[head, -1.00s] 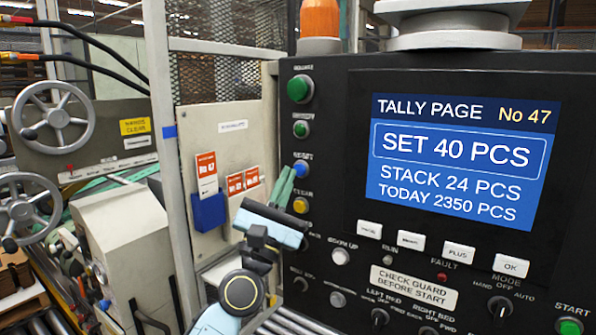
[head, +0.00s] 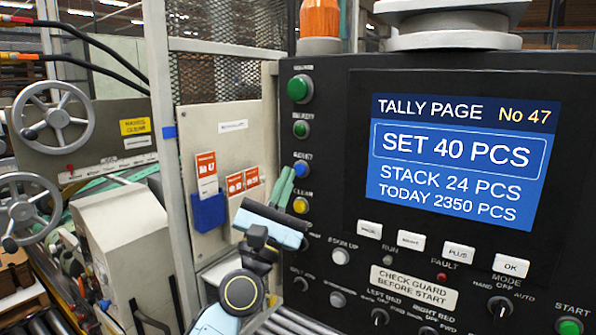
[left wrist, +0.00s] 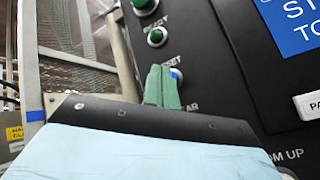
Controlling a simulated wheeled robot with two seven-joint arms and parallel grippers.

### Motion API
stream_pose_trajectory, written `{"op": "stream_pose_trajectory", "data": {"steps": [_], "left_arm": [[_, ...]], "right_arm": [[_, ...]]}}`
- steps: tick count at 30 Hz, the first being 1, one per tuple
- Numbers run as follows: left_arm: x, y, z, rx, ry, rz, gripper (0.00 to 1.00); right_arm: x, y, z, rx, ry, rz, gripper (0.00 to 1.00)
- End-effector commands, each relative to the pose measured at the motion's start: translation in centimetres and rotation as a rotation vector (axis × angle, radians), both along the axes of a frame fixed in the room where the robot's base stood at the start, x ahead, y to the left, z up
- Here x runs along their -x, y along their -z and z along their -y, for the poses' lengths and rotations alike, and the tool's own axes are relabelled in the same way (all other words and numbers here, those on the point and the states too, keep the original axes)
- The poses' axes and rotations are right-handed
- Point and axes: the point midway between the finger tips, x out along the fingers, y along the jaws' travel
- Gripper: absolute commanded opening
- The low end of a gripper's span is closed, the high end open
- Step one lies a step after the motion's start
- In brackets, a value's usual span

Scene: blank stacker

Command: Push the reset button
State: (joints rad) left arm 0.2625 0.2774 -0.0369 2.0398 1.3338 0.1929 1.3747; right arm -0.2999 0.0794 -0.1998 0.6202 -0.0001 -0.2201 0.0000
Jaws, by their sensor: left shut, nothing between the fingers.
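The reset button (head: 301,168) is a blue round button in the left column of the black panel, below two green buttons and above a yellow one. My left gripper (head: 288,172) is shut and empty, its green fingers close together with their tips just left of the blue button. In the left wrist view the green fingertips (left wrist: 162,72) overlap the near side of the blue button (left wrist: 176,75), which is partly hidden. I cannot tell whether the tips touch it. My right gripper is not in view.
A yellow button (head: 300,205) sits right below, beside my fingers. Green buttons (head: 299,88) are above. The screen (head: 455,160) reads "TALLY PAGE No 47". A blue holder (head: 208,211) and grey post (head: 166,130) stand at the left. An orange beacon (head: 320,18) is on top.

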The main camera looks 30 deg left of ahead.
Motion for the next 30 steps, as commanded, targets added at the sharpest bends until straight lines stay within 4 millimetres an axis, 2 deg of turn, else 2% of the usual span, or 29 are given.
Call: {"op": "stream_pose_trajectory", "data": {"steps": [30], "left_arm": [[-0.99,0.01,0.09,0.0,0.0,0.0,0.0]], "right_arm": [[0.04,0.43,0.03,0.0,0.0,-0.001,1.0]]}}
